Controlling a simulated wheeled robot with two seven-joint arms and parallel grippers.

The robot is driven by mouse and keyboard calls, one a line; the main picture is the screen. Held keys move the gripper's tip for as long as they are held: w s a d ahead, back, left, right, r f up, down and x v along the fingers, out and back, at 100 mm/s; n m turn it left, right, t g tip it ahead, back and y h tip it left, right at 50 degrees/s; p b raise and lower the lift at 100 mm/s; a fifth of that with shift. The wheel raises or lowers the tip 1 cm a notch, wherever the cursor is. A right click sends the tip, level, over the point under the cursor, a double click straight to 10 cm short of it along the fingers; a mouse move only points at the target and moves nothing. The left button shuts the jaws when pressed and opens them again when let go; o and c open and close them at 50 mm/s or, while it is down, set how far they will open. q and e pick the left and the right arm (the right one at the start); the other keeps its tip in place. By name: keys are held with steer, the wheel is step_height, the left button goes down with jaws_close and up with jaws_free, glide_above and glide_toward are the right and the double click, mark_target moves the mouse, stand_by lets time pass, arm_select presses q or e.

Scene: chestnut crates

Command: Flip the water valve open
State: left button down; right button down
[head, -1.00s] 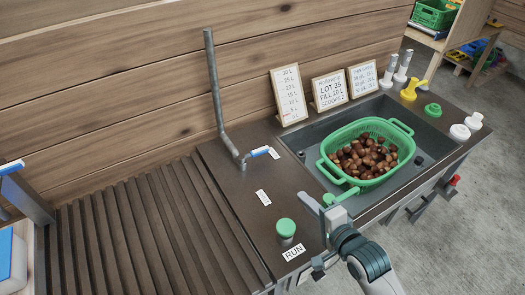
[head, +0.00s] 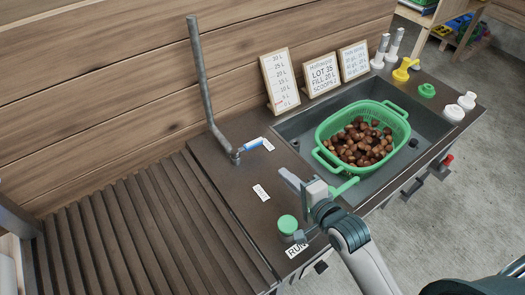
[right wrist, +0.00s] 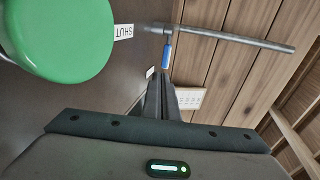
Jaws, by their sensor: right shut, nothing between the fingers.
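The water valve's blue handle (head: 250,143) sits at the foot of a bent grey pipe (head: 203,90) and points right, toward a small white label (head: 268,145) I cannot read. The handle also shows in the right wrist view (right wrist: 167,53), beyond my fingers. A second label (head: 261,192) lies nearer me; in the right wrist view it reads SHUT (right wrist: 124,31). My right gripper (head: 285,177) is shut and empty above the counter, right of and nearer than the handle, apart from it. Its fingers also show in the right wrist view (right wrist: 162,100). My left gripper is out of view.
A green button (head: 288,225) stands by the RUN label, close to my right gripper. A green colander (head: 325,150) of chestnuts sits in the sink (head: 435,125). Sign cards (head: 280,80) line the wall. A ribbed surface (head: 130,230) fills the left.

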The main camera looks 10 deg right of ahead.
mark_target(258, 143)
steer(key=shift+w+a+f, duration=0.1)
steer(key=shift+w+a, duration=0.05)
steer(key=shift+w, duration=0.35)
steer(key=p+x, duration=0.1)
steer(key=x, duration=0.3)
steer(key=p+x, duration=0.1)
steer(key=x, duration=0.3)
steer(key=r+p+x, duration=0.1)
steer(key=x, duration=0.3)
steer(key=shift+w+a+f, duration=0.1)
steer(key=shift+w, duration=0.3)
steer(key=shift+w+p, duration=0.4)
steer(key=shift+w, duration=0.3)
steer(key=shift+r, duration=0.25)
steer(key=shift+r, duration=0.1)
